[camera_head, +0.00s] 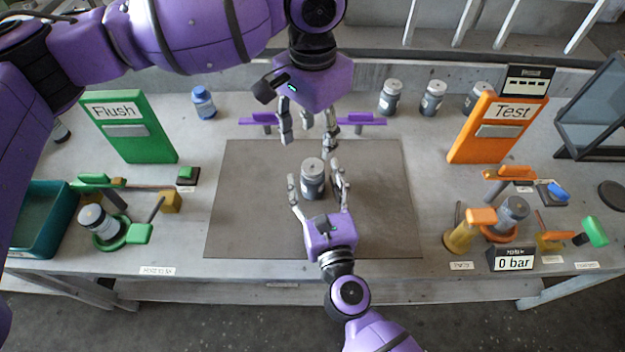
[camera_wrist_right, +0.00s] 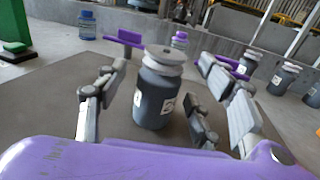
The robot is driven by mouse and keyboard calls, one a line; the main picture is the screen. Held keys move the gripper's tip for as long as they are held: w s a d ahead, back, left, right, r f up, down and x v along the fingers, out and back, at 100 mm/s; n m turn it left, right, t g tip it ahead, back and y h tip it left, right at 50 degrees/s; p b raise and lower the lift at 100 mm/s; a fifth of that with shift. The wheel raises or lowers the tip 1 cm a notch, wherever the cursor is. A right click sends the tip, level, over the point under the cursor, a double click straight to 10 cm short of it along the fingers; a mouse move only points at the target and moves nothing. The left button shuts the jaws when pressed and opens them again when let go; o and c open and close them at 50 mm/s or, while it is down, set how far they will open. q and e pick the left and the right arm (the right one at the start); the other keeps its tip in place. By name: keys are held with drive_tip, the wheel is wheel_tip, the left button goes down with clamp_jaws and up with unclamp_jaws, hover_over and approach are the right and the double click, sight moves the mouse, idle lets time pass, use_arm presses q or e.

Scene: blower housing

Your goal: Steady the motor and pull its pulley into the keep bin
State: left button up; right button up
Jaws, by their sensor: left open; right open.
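The motor (camera_head: 313,182), a dark grey cylinder with a white label, stands upright on the dark mat (camera_head: 240,220). Its light grey pulley (camera_head: 312,164) sits on top, and it also shows in the right wrist view (camera_wrist_right: 165,58). My right gripper (camera_head: 318,186) is open, with its fingers on either side of the motor and visible gaps between. My left gripper (camera_head: 308,138) is open and empty, above and behind the motor. A teal bin (camera_head: 65,200) stands at the far left; I see no label marking it as the keep bin.
A green Flush panel (camera_head: 128,128) and an orange Test panel (camera_head: 485,130) flank the mat. Similar motors stand at the back right (camera_head: 432,98), and others sit in green and orange fixtures. Two purple bars (camera_head: 362,119) stand behind the mat. The mat beside the motor is clear.

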drive_tip(key=shift+x, duration=0.8)
clamp_jaws()
drive_tip(key=shift+c, duration=0.2)
unclamp_jaws()
